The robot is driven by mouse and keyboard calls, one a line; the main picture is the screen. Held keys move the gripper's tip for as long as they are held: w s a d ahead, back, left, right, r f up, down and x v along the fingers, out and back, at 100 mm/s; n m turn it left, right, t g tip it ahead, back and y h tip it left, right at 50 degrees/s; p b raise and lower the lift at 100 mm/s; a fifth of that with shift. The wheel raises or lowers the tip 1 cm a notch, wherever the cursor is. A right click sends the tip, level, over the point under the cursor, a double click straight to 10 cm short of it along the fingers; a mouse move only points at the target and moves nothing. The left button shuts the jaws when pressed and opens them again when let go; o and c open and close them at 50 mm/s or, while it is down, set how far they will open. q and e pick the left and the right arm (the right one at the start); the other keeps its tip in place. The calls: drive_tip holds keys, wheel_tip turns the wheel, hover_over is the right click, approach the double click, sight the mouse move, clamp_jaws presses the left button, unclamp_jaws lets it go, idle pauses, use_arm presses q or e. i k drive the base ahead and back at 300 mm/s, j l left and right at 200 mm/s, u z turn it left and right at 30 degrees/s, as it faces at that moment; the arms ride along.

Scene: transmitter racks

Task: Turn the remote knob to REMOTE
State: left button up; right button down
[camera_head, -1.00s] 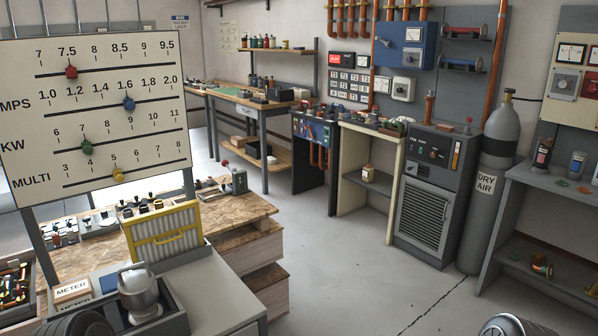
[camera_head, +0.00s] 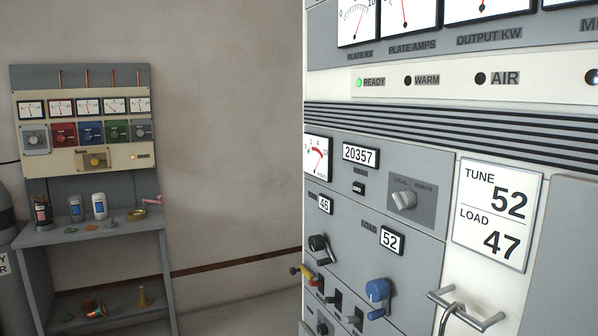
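The remote knob (camera_head: 404,199) is a light grey knob on a darker grey plate (camera_head: 425,211) in the rack's front, right of centre in the head view. Small lettering above it reads LOCAL at the left and REMOTE at the right. I cannot tell for sure which word the knob points to. Neither of my grippers shows in the head view, and nothing touches the knob.
The transmitter rack (camera_head: 543,250) fills the right side. A grey shelf (camera_head: 75,234) stands at the left wall.

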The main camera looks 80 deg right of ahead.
sight(406, 199)
drive_tip(key=z, duration=0.45)
drive_tip(key=i+z, duration=0.1)
drive_tip(key=z, duration=0.85)
drive_tip(key=j+z, duration=0.1)
drive_tip(key=z, duration=0.35)
drive_tip(key=i+j+z, duration=0.1)
drive_tip(key=z, duration=0.8)
drive_tip(key=j+z, duration=0.1)
drive_tip(key=z, duration=0.4)
